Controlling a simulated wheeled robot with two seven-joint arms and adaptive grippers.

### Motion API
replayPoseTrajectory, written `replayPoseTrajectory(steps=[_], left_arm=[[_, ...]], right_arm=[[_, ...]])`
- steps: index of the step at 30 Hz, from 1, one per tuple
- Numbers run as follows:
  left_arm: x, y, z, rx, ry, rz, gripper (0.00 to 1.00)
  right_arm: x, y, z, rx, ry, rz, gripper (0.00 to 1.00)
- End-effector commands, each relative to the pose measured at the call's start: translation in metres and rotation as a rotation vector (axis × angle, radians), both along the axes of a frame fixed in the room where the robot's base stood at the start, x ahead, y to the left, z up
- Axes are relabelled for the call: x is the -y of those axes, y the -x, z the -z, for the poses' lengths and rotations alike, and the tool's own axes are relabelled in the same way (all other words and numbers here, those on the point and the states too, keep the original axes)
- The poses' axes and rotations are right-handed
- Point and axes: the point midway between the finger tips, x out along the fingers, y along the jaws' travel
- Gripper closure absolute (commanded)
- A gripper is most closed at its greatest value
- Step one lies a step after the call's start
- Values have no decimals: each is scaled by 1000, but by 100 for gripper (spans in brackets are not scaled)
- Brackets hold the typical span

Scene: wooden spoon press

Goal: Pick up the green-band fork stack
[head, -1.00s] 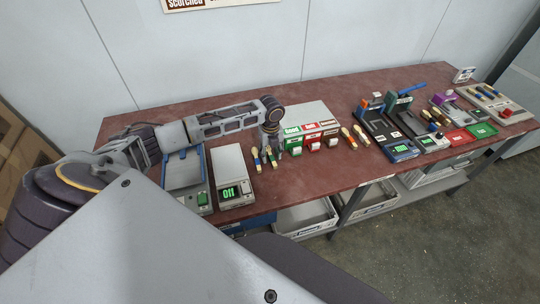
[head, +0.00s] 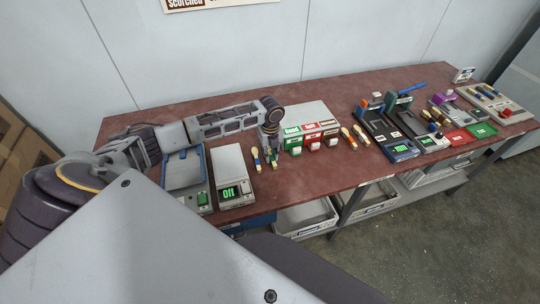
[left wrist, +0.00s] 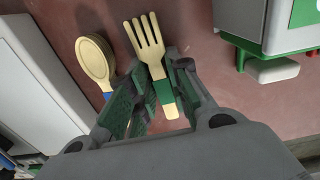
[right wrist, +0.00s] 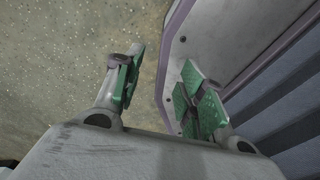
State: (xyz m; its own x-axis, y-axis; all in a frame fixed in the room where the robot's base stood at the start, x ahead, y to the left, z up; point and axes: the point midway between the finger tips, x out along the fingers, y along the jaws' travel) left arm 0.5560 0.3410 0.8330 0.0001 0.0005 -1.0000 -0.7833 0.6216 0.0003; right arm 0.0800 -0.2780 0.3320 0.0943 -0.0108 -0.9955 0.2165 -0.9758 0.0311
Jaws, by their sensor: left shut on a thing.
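The green-band fork stack (left wrist: 148,38) is a pale wooden fork with a green band on its handle, its tines pointing away from me in the left wrist view. My left gripper (left wrist: 155,76) is shut around its handle near the band. In the head view the gripper (head: 270,145) points down at the table, and the forks (head: 273,162) show small below it. I cannot tell whether they are clear of the tabletop. My right gripper (right wrist: 162,90) is open and empty, beside the grey edge of a furniture piece above the floor.
A spoon stack (left wrist: 95,60) with a blue band lies close left of the forks. A grey scale (head: 232,170) stands further left. A box with green, red and brown labels (head: 312,128) stands close right. Two more utensil stacks (head: 348,138) lie beyond it.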

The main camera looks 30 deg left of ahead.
Motion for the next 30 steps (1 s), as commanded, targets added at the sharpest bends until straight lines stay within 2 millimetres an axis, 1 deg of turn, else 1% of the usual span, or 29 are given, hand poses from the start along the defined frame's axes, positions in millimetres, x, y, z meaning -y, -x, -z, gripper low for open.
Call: replayPoseTrajectory(steps=[5,11,17,21,27,30], left_arm=[[0,0,-1,0,0,0,96],[0,-1,-12,1,1,-1,96],[0,-1,-36,4,0,0,96],[0,-1,-58,3,0,0,96],[0,-1,-84,2,1,-1,96],[0,-1,-93,1,1,-1,96]], right_arm=[[2,0,0,0,2,-1,60],[-3,0,0,0,-3,2,60],[-12,0,1,0,-13,5,60],[-16,0,2,0,-17,5,60],[-13,0,2,1,-14,6,60],[-9,0,2,1,-10,4,60]])
